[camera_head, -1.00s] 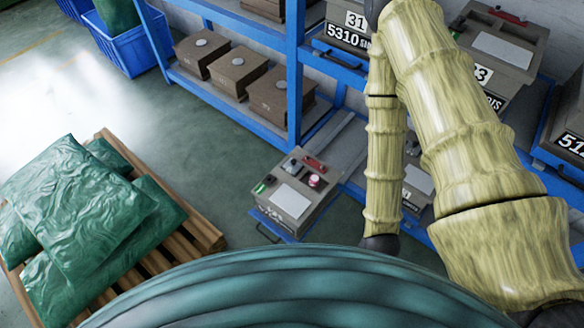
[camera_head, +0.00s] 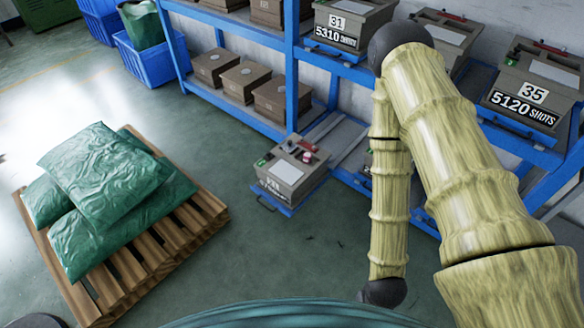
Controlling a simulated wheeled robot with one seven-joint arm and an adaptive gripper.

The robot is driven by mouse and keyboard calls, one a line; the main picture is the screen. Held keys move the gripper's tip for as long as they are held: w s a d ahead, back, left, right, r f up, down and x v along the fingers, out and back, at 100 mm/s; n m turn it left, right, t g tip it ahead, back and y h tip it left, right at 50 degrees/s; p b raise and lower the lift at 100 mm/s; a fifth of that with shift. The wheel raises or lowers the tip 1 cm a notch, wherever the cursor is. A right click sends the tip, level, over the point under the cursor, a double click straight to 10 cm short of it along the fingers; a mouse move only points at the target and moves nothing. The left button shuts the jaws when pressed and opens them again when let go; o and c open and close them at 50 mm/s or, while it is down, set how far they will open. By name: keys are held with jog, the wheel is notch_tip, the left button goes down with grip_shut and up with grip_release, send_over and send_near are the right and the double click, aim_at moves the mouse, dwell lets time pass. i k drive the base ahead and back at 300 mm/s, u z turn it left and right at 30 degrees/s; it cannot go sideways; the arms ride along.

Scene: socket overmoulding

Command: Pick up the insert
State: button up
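I cannot pick out the insert in this view. A grey-brown mould box (camera_head: 287,172) sits low on a pulled-out blue slide in front of the blue rack, with small red and green parts on its top. My bamboo-patterned arm comes in from the lower right, bends at a dark joint near the top, and runs down to a dark end near the bottom. My gripper's fingers do not show.
The blue rack (camera_head: 292,70) holds brown boxes (camera_head: 246,80) and numbered mould boxes (camera_head: 528,95). A wooden pallet (camera_head: 185,235) with green sacks (camera_head: 105,185) stands at left. Blue bins (camera_head: 145,60) stand at the back left. The floor (camera_head: 270,250) between pallet and rack is mostly clear.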

aim_at(288, 147)
jog(key=u, duration=0.95)
jog(key=i, duration=1.4)
jog(key=z, duration=0.7)
jog(key=i, duration=0.7)
jog(key=z, duration=0.6)
